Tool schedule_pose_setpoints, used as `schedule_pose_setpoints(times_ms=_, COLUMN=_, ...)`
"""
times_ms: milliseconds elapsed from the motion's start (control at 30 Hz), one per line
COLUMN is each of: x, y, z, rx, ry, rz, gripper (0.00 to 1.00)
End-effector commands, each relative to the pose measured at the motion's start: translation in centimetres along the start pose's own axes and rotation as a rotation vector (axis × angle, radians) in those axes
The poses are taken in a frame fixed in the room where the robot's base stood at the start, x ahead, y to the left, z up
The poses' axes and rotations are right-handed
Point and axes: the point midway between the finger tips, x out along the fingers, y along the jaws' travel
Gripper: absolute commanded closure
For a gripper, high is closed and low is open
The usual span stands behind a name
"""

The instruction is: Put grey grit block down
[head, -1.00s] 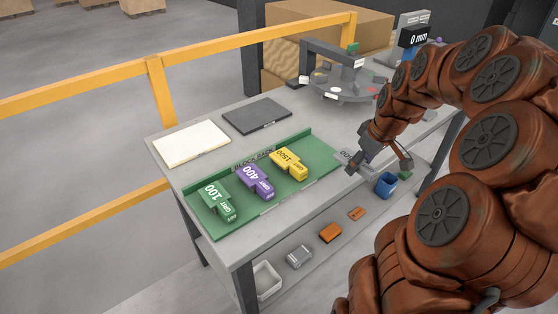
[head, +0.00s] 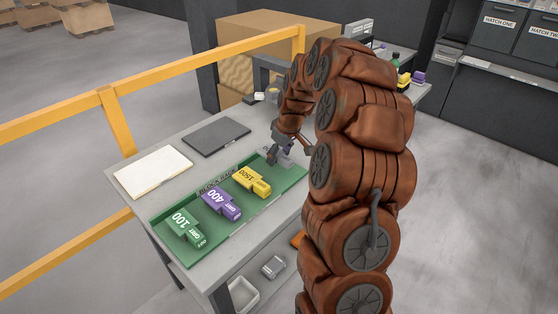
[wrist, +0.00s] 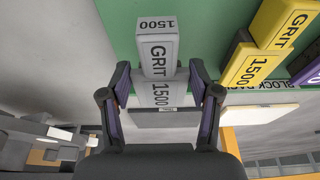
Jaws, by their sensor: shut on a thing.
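The grey grit block (wrist: 158,52), marked GRIT 1500, is between the two fingers of my gripper (wrist: 160,78) in the wrist view. My gripper is shut on it. In the head view my gripper (head: 283,152) is at the right end of the green block rack (head: 294,178), with the grey block partly hidden by the fingers. I cannot tell whether the block touches the rack floor.
A purple 400 block (head: 221,205) and a green 100 block (head: 187,227) lie further left in the rack. A white plate (head: 152,172) and a dark grey plate (head: 216,137) lie behind it. A yellow rail (head: 110,92) runs behind the bench.

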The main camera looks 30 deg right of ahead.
Motion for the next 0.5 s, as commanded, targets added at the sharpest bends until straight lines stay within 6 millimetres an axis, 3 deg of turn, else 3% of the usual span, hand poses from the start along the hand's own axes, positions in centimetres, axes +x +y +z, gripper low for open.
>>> schedule_pose_setpoints(times_ms=500, x=3.5, y=0.0, z=0.9, rx=0.001, ry=0.0, rz=0.0, gripper=0.86)
